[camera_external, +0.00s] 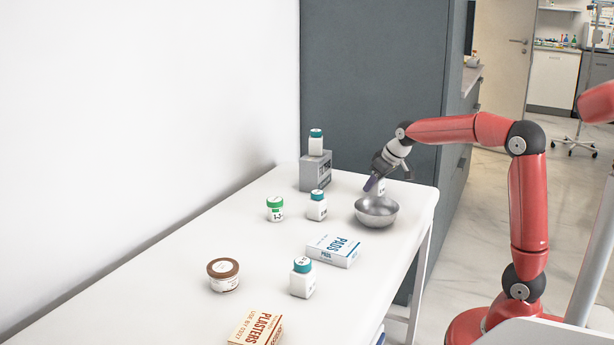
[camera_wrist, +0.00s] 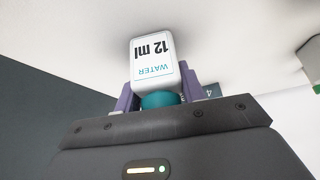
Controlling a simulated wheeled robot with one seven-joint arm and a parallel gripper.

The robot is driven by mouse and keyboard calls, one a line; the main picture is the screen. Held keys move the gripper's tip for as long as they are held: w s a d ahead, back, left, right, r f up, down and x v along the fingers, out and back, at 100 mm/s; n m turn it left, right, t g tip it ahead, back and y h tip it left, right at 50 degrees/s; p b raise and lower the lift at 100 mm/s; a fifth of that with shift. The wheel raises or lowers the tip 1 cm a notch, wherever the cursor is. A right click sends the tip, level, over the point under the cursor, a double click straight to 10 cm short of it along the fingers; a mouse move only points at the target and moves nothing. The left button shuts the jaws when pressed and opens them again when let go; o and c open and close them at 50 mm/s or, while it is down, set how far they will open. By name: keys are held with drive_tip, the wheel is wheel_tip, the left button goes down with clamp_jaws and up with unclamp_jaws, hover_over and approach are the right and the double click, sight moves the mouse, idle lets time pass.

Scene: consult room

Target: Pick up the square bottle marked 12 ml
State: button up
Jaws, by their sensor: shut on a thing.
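My gripper (camera_external: 375,183) is shut on a white square bottle with a teal cap, over the steel bowl (camera_external: 376,212) at the far right of the table. In the wrist view the bottle (camera_wrist: 152,62) sits between my purple fingers, which grip near the cap, and its label reads "WATER 12 ml" upside down. In the external view the held bottle (camera_external: 381,188) is partly hidden by the fingers. I cannot tell whether its base is above the bowl or inside it.

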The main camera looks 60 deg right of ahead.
drive_tip(key=shift+c, duration=0.9)
drive_tip(key=shift+r, duration=0.1)
